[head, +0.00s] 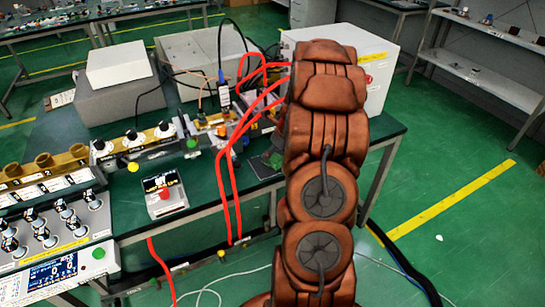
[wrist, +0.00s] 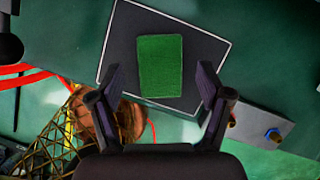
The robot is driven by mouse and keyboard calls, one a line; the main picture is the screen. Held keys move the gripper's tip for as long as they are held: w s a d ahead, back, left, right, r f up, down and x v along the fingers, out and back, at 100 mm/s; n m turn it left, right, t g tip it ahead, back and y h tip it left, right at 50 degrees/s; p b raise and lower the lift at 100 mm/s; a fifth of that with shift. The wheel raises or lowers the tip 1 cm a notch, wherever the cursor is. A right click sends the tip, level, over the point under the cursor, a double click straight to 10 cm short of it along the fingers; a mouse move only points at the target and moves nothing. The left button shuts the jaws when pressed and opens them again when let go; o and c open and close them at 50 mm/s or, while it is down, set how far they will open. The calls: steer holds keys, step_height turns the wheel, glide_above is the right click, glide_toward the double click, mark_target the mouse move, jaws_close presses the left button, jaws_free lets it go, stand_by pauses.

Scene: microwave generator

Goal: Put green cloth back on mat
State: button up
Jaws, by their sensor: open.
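The green cloth (wrist: 160,66) is a small rectangle lying flat on a dark mat with a pale edge (wrist: 204,48) in the wrist view. The cloth is near the mat's middle, within its visible borders. My gripper (wrist: 161,80) is open, with one finger to each side of the cloth's lower half. The fingers appear apart from the cloth; their height above it is hard to tell. In the head view my arm hides the gripper, and the cloth cannot be made out clearly.
A grey box with a blue knob (wrist: 262,128) lies right of the mat, and red cables (wrist: 40,78) run at left. In the head view, a white cabinet (head: 380,80) stands behind my arm. A small box with a red button (head: 164,194) sits near the table's front edge.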

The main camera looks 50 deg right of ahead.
steer(key=b+v, duration=0.2)
steer(key=v, duration=0.7)
steer(key=s+a+r+n+g+y, duration=0.1)
steer(key=s+a+r+n, duration=0.2)
steer(key=a+n, duration=0.75)
steer(key=s+a+r+n+g, duration=0.25)
steer(key=a+n, duration=0.35)
steer(key=a, duration=0.9)
steer(key=s+a+n+g, duration=0.1)
steer(key=s+a+n, duration=0.5)
steer(key=s+n, duration=0.3)
steer(key=s+a+n+g+h, duration=0.1)
steer(key=s+a+n, duration=0.5)
steer(key=s+n, duration=0.4)
steer(key=shift+s+a+r+g, duration=0.15)
steer(key=shift+s+r+g, duration=0.25)
steer(key=shift+s, duration=0.35)
steer(key=shift+r+p, duration=0.3)
steer(key=shift+p, duration=0.2)
steer(key=shift+c, duration=0.2)
